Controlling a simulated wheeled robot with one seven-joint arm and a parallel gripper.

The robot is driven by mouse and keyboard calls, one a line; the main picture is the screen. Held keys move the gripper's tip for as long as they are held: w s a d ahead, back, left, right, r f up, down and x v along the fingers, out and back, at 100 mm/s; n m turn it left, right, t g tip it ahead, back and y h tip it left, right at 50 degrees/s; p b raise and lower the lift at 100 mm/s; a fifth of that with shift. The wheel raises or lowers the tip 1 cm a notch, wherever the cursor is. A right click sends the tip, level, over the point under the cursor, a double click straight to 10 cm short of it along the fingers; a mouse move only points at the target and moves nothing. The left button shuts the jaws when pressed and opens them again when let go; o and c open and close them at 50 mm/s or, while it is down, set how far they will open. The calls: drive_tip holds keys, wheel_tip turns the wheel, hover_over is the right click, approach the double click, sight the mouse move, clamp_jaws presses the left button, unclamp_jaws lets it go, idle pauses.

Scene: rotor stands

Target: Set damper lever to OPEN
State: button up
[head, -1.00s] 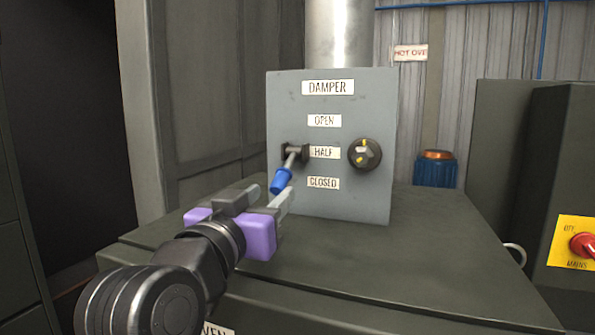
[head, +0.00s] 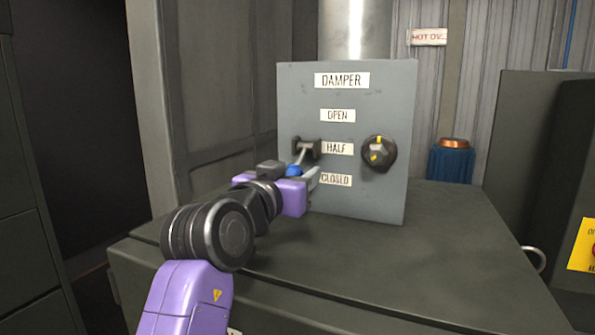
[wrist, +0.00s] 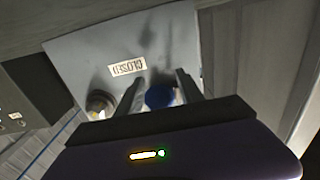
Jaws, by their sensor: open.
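The damper panel (head: 350,205) is a grey box face with labels DAMPER, OPEN, HALF and CLOSED from top to bottom. The damper lever (head: 301,156) pivots left of the HALF label and slants down toward me, ending in a blue grip (head: 293,170). My gripper (head: 305,176) is at the grip, level with the CLOSED label, and hides part of it. In the wrist view the blue grip (wrist: 159,96) lies between the two open fingers of my gripper (wrist: 157,85). I cannot tell if either finger touches it.
A dark knob with a yellow mark (head: 379,153) sits right of the lever on the panel. The panel stands on a dark cabinet top (head: 400,270), bare at the front. A blue copper-topped cylinder (head: 452,160) and a yellow switch plate (head: 583,245) are to the right.

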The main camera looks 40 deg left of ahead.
drive_tip(key=shift+c, duration=0.4)
clamp_jaws()
idle(1.1)
